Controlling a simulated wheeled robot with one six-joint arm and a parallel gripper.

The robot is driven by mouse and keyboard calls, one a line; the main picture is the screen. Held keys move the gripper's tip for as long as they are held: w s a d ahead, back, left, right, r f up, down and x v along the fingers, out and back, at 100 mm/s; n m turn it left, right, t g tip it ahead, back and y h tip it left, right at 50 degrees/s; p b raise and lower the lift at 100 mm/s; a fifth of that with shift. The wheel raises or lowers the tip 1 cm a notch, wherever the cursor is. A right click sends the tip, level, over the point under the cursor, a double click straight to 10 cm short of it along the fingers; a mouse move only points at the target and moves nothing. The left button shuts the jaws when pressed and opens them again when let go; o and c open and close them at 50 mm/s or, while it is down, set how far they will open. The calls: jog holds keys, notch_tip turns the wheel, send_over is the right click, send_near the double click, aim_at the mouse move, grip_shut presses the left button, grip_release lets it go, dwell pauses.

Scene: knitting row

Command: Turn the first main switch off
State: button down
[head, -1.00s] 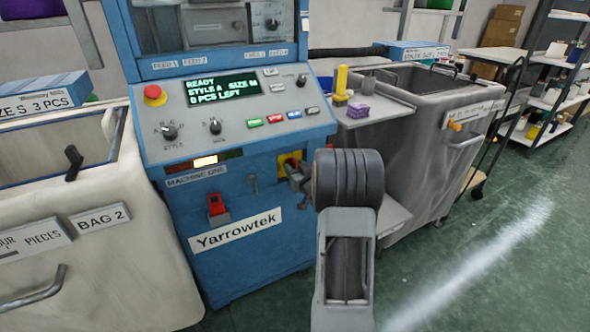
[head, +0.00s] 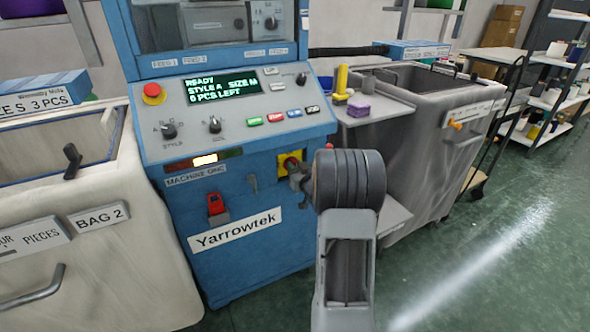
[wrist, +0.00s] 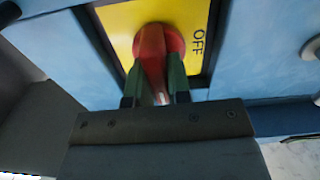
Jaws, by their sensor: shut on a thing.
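The main switch is a red rotary handle (wrist: 152,52) on a yellow plate (wrist: 185,14) marked OFF at its right side, in the wrist view. My gripper (wrist: 158,88) is shut on the red handle, one finger on each side of it. The handle's lower end lies between the fingers. In the head view the yellow plate (head: 283,165) is on the lower front of the blue machine (head: 240,262), labelled MACHINE ONE. My gripper (head: 297,176) reaches it from the right, and my arm hides part of the switch. The machine's display (head: 221,86) reads READY.
A red emergency button (head: 153,92), knobs and small coloured buttons are on the panel above. A red lever (head: 216,204) is left of the switch. A cream bin (head: 95,250) stands left, a grey bin (head: 430,135) right.

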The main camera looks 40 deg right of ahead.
jog(key=n+b, duration=0.1)
jog(key=b, duration=0.1)
jog(key=n+b, duration=0.3)
jog(key=shift+a+f+n+b, duration=0.15)
jog(key=shift+f+n+b, duration=0.15)
jog(key=shift+n+b, duration=0.1)
jog(key=n+b, duration=0.4)
jog(key=b, duration=0.1)
jog(key=shift+a, duration=0.1)
jog(key=n+b, duration=0.4)
jog(key=shift+f+n, duration=0.1)
jog(key=shift+n, duration=0.3)
jog(key=shift+n+b, duration=0.5)
jog(key=shift+n, duration=1.3)
jog(key=c, duration=1.1)
grip_release()
jog(key=shift+o, duration=0.2)
